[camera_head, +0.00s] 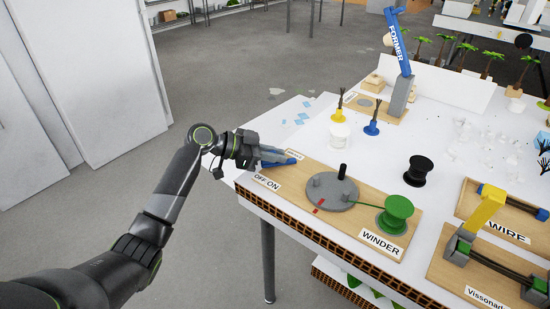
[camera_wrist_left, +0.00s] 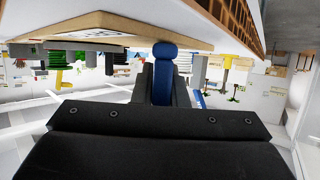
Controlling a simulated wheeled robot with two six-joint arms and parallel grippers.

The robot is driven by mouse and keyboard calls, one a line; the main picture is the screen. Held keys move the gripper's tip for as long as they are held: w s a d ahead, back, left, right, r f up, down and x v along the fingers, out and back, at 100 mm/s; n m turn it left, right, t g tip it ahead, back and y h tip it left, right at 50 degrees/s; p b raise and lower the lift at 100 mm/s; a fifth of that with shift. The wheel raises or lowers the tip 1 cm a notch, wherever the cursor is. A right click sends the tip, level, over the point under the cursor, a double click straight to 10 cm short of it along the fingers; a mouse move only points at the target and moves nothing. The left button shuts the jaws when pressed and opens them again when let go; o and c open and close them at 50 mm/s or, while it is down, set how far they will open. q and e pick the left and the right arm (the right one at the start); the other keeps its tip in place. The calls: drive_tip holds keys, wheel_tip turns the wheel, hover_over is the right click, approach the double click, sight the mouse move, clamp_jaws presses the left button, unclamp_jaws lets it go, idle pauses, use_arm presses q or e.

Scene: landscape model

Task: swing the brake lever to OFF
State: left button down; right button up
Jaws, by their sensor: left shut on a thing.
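The blue brake lever (camera_head: 284,162) lies low at the left end of the wooden winder board (camera_head: 283,196), just behind the OFF and ON label (camera_head: 266,180). My left gripper (camera_head: 268,157) reaches in from the left and is shut on the lever. In the left wrist view, the lever's blue rounded handle (camera_wrist_left: 165,56) sits between the dark fingers (camera_wrist_left: 164,83). The gripper hides part of the lever, so I cannot tell exactly which word it lines up with. My right gripper is not in view.
The winder's grey disc (camera_head: 332,191) with a black peg and a green spool (camera_head: 395,214) stand right of the lever. A black spool (camera_head: 418,170), a white pot (camera_head: 340,133) and the blue FORMER lever (camera_head: 397,42) are further back. Open floor lies left of the table.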

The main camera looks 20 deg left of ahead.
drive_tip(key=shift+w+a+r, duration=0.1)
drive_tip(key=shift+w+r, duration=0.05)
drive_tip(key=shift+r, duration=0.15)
use_arm(q)
drive_tip(key=c, duration=1.4)
unclamp_jaws()
drive_tip(key=shift+c, duration=0.2)
drive_tip(key=shift+a, duration=0.15)
drive_tip(key=v, duration=1.7)
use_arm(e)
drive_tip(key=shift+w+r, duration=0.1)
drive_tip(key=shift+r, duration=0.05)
